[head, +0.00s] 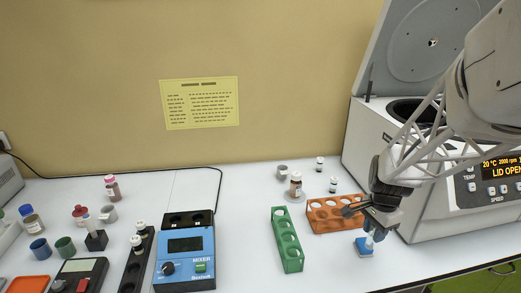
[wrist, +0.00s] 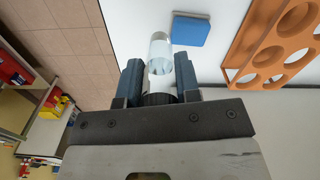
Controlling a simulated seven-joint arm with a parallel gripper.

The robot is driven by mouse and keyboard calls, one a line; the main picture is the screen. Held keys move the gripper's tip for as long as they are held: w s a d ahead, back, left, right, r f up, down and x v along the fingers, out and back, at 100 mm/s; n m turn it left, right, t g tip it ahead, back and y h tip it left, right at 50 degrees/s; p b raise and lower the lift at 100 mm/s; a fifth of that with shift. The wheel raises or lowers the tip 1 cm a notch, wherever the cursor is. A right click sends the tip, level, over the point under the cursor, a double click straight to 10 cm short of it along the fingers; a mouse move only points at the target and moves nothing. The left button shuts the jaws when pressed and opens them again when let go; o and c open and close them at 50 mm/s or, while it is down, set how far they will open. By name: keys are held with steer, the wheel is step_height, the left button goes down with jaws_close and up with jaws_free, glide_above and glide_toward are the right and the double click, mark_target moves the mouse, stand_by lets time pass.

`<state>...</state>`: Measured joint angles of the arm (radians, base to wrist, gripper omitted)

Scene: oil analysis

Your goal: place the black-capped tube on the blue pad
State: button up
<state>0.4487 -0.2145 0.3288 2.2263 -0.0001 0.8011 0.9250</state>
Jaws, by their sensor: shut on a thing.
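My gripper (head: 376,222) is shut on the black-capped tube (wrist: 160,52), with a finger on either side of it in the wrist view (wrist: 159,78). The tube is clear with a whitish part, and its black cap (wrist: 158,99) lies at the gripper end. In the head view the tube (head: 370,241) points down from the gripper, right by the blue pad (head: 362,250). The small square blue pad also shows in the wrist view (wrist: 190,30), just beyond the tube's far end. I cannot tell whether the tube touches the pad.
An orange rack (head: 325,226) stands just left of my gripper, and a green rack (head: 287,240) further left. The centrifuge (head: 435,205) with its lid open is close on the right. A blue mixer (head: 186,262) stands at the front left. The table edge is near the pad.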

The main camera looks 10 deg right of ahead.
steer(key=shift+w+d+f, duration=0.1)
steer(key=shift+w+d, duration=0.25)
steer(key=shift+w, duration=0.45)
steer(key=shift+w+d+f, duration=0.1)
steer(key=shift+w+d, duration=0.3)
steer(key=shift+w, duration=0.4)
steer(key=shift+w+d+f, duration=0.1)
steer(key=shift+w+d, duration=0.25)
steer(key=shift+w, duration=0.45)
steer(key=shift+f, duration=1.7)
steer(key=shift+f, duration=0.1)
steer(key=o, duration=0.9)
step_height(320, 180, up, 12)
steer(key=shift+a, duration=0.1)
